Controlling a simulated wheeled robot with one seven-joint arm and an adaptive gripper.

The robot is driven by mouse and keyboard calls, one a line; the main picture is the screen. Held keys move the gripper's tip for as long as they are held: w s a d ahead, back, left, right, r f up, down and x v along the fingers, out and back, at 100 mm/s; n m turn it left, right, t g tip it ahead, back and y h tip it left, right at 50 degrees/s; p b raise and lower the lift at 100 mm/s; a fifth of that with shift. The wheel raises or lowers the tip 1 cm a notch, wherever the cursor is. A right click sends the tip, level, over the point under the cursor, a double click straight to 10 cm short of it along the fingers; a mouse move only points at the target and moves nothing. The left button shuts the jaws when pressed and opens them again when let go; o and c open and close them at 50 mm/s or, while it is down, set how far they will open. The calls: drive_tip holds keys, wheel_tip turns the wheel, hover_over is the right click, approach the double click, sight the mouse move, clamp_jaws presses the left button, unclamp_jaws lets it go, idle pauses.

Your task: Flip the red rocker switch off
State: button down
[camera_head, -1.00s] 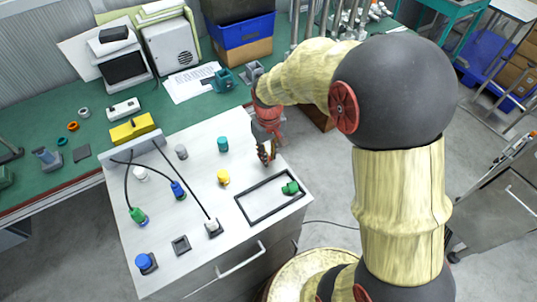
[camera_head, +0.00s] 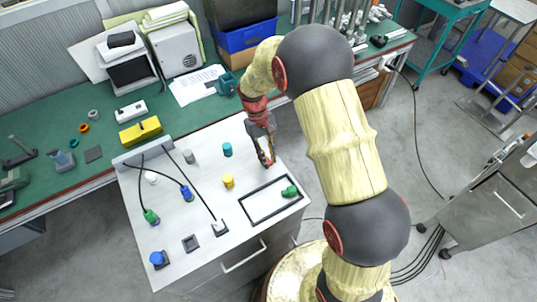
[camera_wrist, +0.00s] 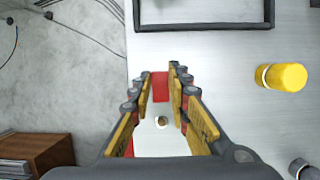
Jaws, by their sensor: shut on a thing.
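My gripper (camera_head: 266,164) points down over the white cabinet top, just behind the black rectangular frame. In the wrist view my gripper (camera_wrist: 164,78) has its fingers close together on a red thing (camera_wrist: 160,88), which shows between the fingertips. A white patch with a small brownish round spot shows behind it between the fingers. The fingers hide much of it, and I cannot tell whether the red thing is the rocker switch. I cannot make out a red rocker switch in the head view.
A black frame (camera_head: 243,216) holds a green cylinder (camera_head: 290,191). A yellow cylinder (camera_head: 228,181) and a teal one (camera_head: 227,149) stand to the left of my gripper. Cables run to blue and green plugs further left. A yellow box (camera_head: 140,131) stands on the green bench.

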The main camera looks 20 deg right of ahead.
idle(0.3)
drive_tip(key=c, duration=1.7)
unclamp_jaws()
drive_tip(key=shift+w+r, duration=0.1)
drive_tip(key=v, duration=1.1)
drive_tip(key=shift+w+r, duration=0.1)
drive_tip(key=shift+r, duration=0.3)
drive_tip(key=shift+w, duration=0.1)
